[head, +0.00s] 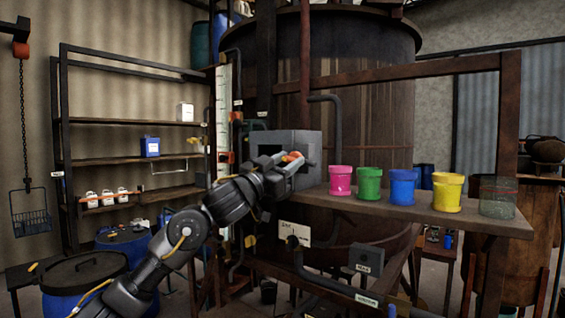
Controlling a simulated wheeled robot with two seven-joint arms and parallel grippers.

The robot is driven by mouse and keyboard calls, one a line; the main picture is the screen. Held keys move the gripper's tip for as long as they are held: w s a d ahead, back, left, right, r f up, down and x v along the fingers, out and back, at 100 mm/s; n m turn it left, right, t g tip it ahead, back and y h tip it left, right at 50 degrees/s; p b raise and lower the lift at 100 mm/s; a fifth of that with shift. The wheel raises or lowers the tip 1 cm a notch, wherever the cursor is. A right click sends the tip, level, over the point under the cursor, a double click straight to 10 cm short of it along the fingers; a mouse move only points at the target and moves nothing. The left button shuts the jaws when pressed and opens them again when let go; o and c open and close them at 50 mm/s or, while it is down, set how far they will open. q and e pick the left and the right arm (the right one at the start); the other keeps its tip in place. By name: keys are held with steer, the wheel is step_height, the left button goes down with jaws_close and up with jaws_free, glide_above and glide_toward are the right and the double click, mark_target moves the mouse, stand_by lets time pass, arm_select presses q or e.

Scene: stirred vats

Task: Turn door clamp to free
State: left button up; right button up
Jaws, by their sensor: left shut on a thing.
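A grey metal box (309,144) stands at the left end of the wooden shelf, in front of the large vat. My left gripper (288,160) is at the front of this box. It is shut on a small orange-red part there, which I take to be the door clamp (293,156). The fingers and wrist hide much of the clamp and the box's lower front. I cannot tell the clamp's exact angle. My right gripper is not in view.
Pink (340,181), green (370,184), blue (403,187) and yellow (447,192) pots and a clear container (498,197) line the shelf (425,212) right of the box. The large vat (360,90) rises behind. Pipes and a blue drum (85,280) are lower down.

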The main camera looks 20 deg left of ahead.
arm_select(q)
steer(key=m, duration=0.1)
steer(key=m+g+h, duration=0.1)
steer(key=m, duration=0.1)
steer(key=m+g+h, duration=0.1)
steer(key=m, duration=0.1)
steer(key=shift+a+r+p, duration=0.15)
steer(key=shift+r+p, duration=0.15)
steer(key=m+g, duration=0.1)
steer(key=m, duration=0.1)
steer(key=m+p, duration=0.1)
steer(key=m, duration=0.2)
steer(key=shift+r+g+h, duration=0.1)
steer(key=shift+g+h, duration=0.3)
steer(key=m+g+p, duration=0.2)
steer(key=m, duration=0.3)
steer(key=shift+m, duration=0.4)
steer(key=shift+m+g+p, duration=0.6)
steer(key=shift+m, duration=0.7)
steer(key=o, duration=1)
steer(key=shift+w+f, duration=0.1)
steer(key=shift+f, duration=0.1)
